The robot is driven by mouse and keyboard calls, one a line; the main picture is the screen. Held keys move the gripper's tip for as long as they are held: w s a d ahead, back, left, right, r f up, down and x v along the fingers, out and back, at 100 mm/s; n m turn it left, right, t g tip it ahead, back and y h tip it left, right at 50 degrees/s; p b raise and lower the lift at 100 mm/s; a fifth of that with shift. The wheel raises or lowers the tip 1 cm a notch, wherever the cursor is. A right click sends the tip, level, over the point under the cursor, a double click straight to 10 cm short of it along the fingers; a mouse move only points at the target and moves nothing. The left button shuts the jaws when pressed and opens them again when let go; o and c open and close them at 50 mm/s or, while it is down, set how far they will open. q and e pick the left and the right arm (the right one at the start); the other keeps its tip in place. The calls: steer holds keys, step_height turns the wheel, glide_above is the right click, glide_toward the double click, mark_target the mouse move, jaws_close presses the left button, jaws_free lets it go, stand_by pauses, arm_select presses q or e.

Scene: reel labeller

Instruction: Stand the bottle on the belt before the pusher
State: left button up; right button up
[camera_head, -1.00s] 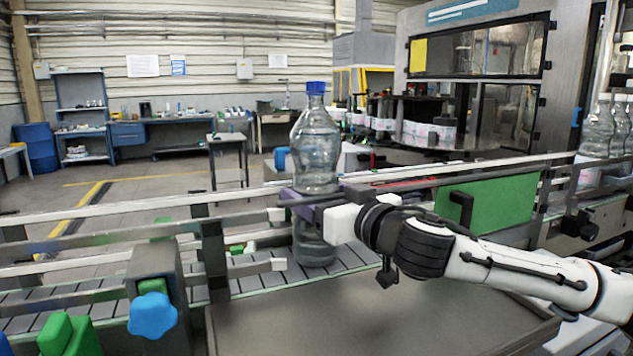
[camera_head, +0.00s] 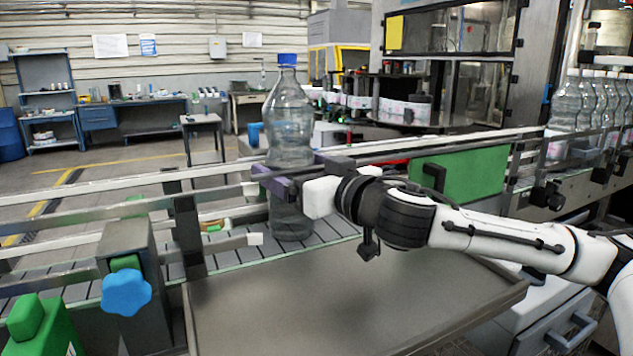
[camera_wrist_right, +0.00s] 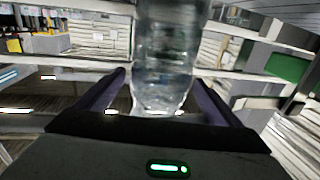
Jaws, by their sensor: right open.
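The clear bottle (camera_head: 289,128) with a blue cap stands upright on the slatted belt (camera_head: 325,231), its foot on the slats in the head view. My right gripper (camera_head: 285,176) is open around the bottle's lower half, with purple fingers on either side. In the right wrist view the bottle (camera_wrist_right: 166,60) is between the spread fingers (camera_wrist_right: 160,98), with a gap visible on each side. The fingers hide part of the bottle's lower body. I cannot make out which part is the pusher. My left gripper is not in view.
Guide rails (camera_head: 100,210) run along the belt. A grey tray-like surface (camera_head: 350,300) lies in front, clear. A block with a blue knob (camera_head: 127,292) stands at left, and a green panel (camera_head: 465,172) at right. Several bottles (camera_head: 590,105) stand at far right.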

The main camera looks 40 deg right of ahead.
steer(key=s+b, duration=1)
steer(key=shift+s+a, duration=0.25)
steer(key=shift+s, duration=0.15)
steer(key=shift+f, duration=0.1)
stand_by(0.8)
